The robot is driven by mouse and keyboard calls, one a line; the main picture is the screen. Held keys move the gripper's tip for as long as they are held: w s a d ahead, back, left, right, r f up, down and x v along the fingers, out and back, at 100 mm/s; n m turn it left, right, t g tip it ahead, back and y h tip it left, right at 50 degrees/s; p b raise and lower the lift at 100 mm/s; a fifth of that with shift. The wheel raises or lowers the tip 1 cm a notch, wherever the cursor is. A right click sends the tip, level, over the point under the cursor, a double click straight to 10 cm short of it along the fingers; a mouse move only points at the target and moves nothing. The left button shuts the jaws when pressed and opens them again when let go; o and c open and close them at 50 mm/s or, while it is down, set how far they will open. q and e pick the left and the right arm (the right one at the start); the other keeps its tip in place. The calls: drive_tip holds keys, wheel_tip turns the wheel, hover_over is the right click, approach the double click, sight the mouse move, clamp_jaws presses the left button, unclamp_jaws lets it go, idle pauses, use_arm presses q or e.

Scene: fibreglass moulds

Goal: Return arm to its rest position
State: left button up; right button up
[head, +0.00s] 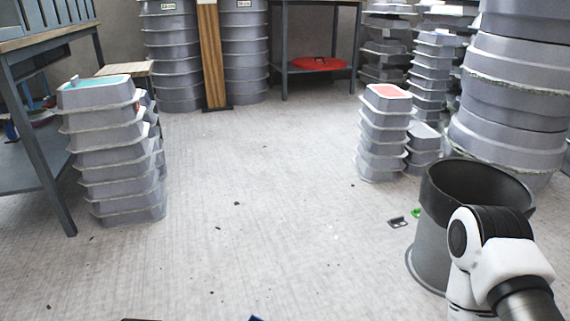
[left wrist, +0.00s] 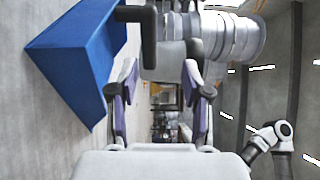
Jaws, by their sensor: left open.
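My left gripper (left wrist: 160,85) shows in the left wrist view with its two dark, purple-padded fingers spread wide apart. Nothing is between them. It is not visible in the head view. A white and black arm joint (head: 490,245) of mine is at the lower right of the head view; no gripper shows on it. A white and black arm (left wrist: 270,138) also shows at the lower right of the left wrist view, its gripper not distinguishable.
A dark open-topped bin (head: 432,235) stands close beside the arm joint. Stacked grey moulds stand at left (head: 115,165) and right (head: 380,140). A blue block-like object (left wrist: 75,60) is left of the gripper in the left wrist view. The middle floor (head: 255,200) is mostly clear.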

use_arm(q)
drive_tip(key=w+r+n+y+p, duration=0.1)
drive_tip(key=w+r+p, duration=0.15)
drive_tip(key=r, duration=0.35)
drive_tip(key=w+d+r+n+g+y+p, duration=0.1)
drive_tip(key=w+r, duration=0.3)
drive_tip(key=r, duration=0.2)
drive_tip(key=w+r+n+y+p, duration=0.1)
drive_tip(key=w+r+p, duration=0.15)
drive_tip(key=r, duration=0.35)
drive_tip(key=s+a+f+n+g+y, duration=0.1)
drive_tip(key=s+a+n+g+y, duration=0.2)
drive_tip(key=s+n+g, duration=0.95)
drive_tip(key=s+a+f+n+g+y, duration=0.1)
drive_tip(key=s+a+n+g+y, duration=0.2)
drive_tip(key=s+n, duration=1.05)
drive_tip(key=s+r+m+p, duration=0.2)
drive_tip(key=r+p, duration=1.7)
drive_tip(key=s+r+m+p, duration=0.2)
drive_tip(key=s+r+p, duration=0.1)
drive_tip(key=r+p, duration=1.6)
drive_tip(key=shift+m+p, duration=0.4)
drive_tip(key=shift+p, duration=0.2)
drive_tip(key=shift+t, duration=0.25)
